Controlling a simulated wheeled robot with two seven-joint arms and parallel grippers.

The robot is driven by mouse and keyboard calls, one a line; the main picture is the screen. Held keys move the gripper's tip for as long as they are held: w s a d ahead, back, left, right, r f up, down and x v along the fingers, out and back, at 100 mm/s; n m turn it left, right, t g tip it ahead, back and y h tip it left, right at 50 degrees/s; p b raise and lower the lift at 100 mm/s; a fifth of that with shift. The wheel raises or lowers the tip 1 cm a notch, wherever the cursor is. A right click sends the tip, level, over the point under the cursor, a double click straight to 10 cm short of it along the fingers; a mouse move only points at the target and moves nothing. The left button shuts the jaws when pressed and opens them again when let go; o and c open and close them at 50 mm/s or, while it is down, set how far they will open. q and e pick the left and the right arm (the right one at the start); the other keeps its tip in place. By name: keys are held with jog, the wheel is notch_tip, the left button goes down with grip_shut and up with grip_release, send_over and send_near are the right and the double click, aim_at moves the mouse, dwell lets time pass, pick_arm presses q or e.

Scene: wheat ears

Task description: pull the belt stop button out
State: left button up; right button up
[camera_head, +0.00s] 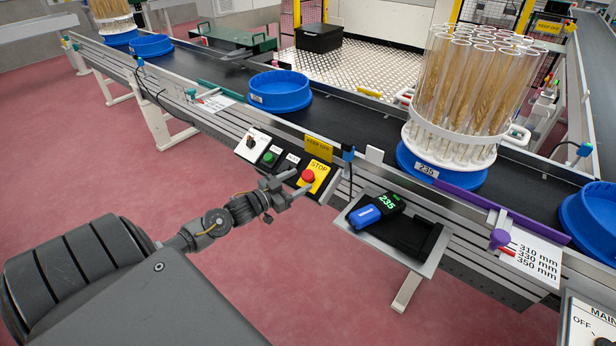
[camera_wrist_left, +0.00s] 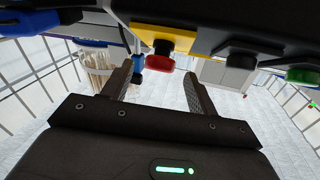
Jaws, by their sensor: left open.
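The red stop button (camera_head: 308,176) sits on a yellow plate marked STOP (camera_head: 318,176) at the right end of the control box on the conveyor's near side. My left gripper (camera_head: 287,184) is open just left of and in front of the button. In the left wrist view, the red button (camera_wrist_left: 160,63) shows upside down between and beyond my two open fingertips (camera_wrist_left: 158,82), toward the top. I see no contact with it, and nothing is between the fingers. My right gripper is not in view.
A green button (camera_head: 269,158) and a black switch share the box. To the right, a small shelf (camera_head: 366,207) holds a blue scanner (camera_head: 364,216). On the belt, a rack of wheat tubes (camera_head: 462,100) stands on a blue base, near an empty blue ring (camera_head: 279,101).

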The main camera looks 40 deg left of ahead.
aim_at(310, 172)
pick_arm(q)
jog(key=shift+x, duration=2.3)
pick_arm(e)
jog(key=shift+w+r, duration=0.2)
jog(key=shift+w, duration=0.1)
pick_arm(q)
grip_shut()
jog(key=shift+r, duration=0.15)
jog(key=shift+s+r+p, duration=0.4)
jog(key=shift+r+p, duration=0.25)
jog(key=shift+p, duration=0.45)
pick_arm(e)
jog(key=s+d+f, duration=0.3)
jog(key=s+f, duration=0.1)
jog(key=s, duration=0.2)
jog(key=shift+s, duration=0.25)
